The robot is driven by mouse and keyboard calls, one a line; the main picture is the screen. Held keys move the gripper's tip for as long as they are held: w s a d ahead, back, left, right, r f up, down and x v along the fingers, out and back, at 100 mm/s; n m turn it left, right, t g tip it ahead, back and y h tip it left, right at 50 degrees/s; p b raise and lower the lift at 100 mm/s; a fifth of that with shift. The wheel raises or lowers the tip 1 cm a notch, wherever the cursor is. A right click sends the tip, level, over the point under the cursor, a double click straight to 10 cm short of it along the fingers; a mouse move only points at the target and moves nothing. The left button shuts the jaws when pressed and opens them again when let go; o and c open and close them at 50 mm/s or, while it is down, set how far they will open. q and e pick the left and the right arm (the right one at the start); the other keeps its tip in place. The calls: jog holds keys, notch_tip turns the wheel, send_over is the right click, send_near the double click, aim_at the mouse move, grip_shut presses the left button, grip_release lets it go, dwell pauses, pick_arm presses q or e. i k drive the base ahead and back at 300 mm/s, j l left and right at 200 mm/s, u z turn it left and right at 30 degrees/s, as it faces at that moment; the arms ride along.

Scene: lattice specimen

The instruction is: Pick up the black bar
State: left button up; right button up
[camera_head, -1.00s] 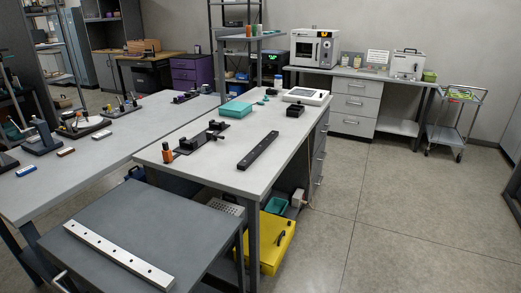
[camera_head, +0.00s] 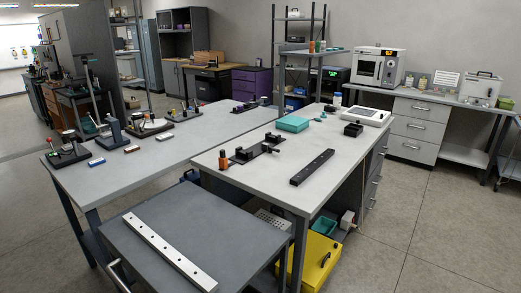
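The black bar (camera_head: 312,167) lies flat on the right-hand grey workbench (camera_head: 335,185), near the bench's right front side. It is long and narrow, with a row of small holes along its top. It lies diagonally, its far end pointing up and to the right. Nothing touches it. Neither of my grippers shows in the head view.
A dark cart (camera_head: 205,225) bearing a pale perforated bar (camera_head: 168,250) stands in front of the benches. A black fixture (camera_head: 255,150), an orange bottle (camera_head: 222,160) and a teal box (camera_head: 293,123) share the bench. A yellow case (camera_head: 318,258) sits below. Floor at right is clear.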

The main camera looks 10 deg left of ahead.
aim_at(304, 174)
jog(key=i+l+z, duration=0.45)
jog(key=i, duration=0.15)
jog(key=i+l+z, duration=0.2)
jog(key=i, duration=0.6)
jog(key=i+l+z, duration=0.1)
jog(key=i+z, duration=0.15)
jog(key=i, duration=0.55)
jog(key=i+u, duration=0.25)
jog(key=u, duration=0.2)
jog(key=i+l+u, duration=0.2)
jog(key=u, duration=0.2)
jog(key=i+l+u, duration=0.2)
jog(key=u, duration=0.25)
jog(key=i+l+u, duration=0.25)
jog(key=u, duration=0.15)
